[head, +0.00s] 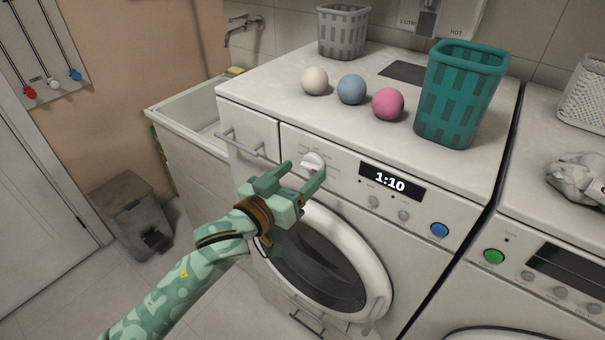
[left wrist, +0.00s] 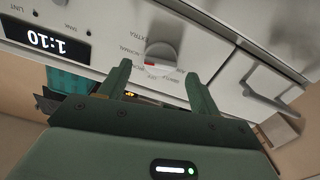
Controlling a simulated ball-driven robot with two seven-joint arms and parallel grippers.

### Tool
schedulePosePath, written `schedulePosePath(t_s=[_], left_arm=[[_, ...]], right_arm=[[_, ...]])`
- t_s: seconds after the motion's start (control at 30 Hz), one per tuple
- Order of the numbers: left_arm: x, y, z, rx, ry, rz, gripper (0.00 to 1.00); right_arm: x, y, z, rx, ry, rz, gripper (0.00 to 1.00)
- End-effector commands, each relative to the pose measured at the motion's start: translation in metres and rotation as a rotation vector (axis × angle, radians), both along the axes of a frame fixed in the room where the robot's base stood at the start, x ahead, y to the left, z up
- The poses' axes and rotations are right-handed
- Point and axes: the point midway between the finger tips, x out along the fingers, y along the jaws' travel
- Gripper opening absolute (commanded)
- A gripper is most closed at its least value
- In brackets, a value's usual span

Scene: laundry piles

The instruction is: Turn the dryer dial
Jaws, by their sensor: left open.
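The white dial (head: 313,161) is on the front panel of the white machine with the "1:10" display (head: 392,182). In the left wrist view the dial (left wrist: 161,54) shows a red mark near its lower edge, with printed labels around it. My left gripper (head: 305,168) is open, its two fingers pointing at the panel. In the left wrist view its fingertips (left wrist: 158,72) are on either side of the dial's lower part; I cannot tell whether they touch it. My right gripper is not in view.
A round door (head: 378,259) is below the panel. A drawer handle (head: 238,145) sticks out left of the dial. White, blue and pink balls and a teal basket (head: 462,93) stand on top. A second machine (head: 550,232) is at the right.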

Motion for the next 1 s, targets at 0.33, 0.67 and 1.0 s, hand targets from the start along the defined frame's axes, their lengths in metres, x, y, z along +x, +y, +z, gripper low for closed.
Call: schedulePosePath(t_s=[0.33, 0.67, 1.0], left_arm=[[0.0133, -0.0104, 0.0002, 0.0, 0.0, -0.001, 0.63], [0.0131, -0.0099, 0.0, 0.0, 0.0, 0.0, 0.18], [0.0126, -0.0098, 0.0023, 0.043, -0.03, 0.0, 0.19]], right_arm=[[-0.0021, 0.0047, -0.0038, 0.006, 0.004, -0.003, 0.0], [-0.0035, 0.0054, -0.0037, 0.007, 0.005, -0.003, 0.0], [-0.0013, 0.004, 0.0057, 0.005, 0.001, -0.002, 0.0]])
